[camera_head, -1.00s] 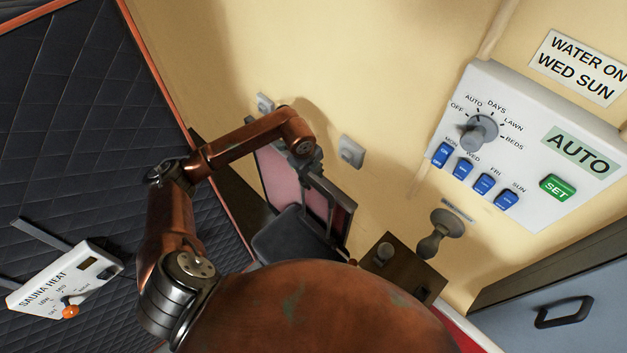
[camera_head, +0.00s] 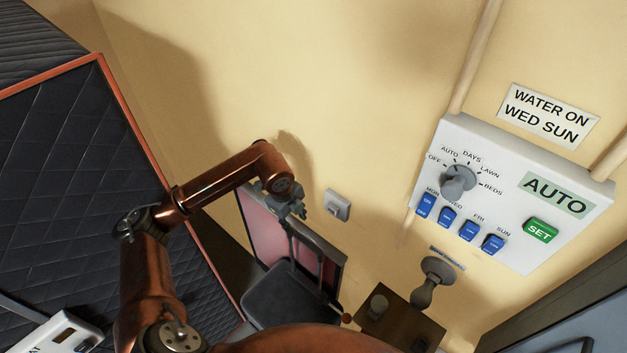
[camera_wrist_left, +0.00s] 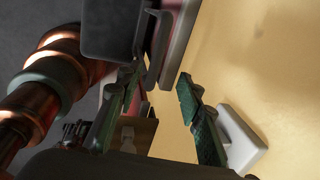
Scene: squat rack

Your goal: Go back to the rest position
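My left arm, copper-coloured, comes in from the lower left in the head view. Its grey gripper (camera_head: 290,208) hangs at the end, in front of a dark chair-like object (camera_head: 288,298) and left of a small white wall switch (camera_head: 338,205). In the left wrist view the two green fingers of the left gripper (camera_wrist_left: 160,82) stand apart with nothing between them. The white switch (camera_wrist_left: 242,142) shows behind the right finger there. My right gripper is in neither view.
A white watering panel (camera_head: 555,222) with a grey dial (camera_head: 459,182) and blue switches hangs on the yellow wall at right. A brown box (camera_head: 400,322) with knobs sits below it. Dark quilted padding (camera_head: 70,170) fills the left. A white sauna control (camera_head: 62,338) is at lower left.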

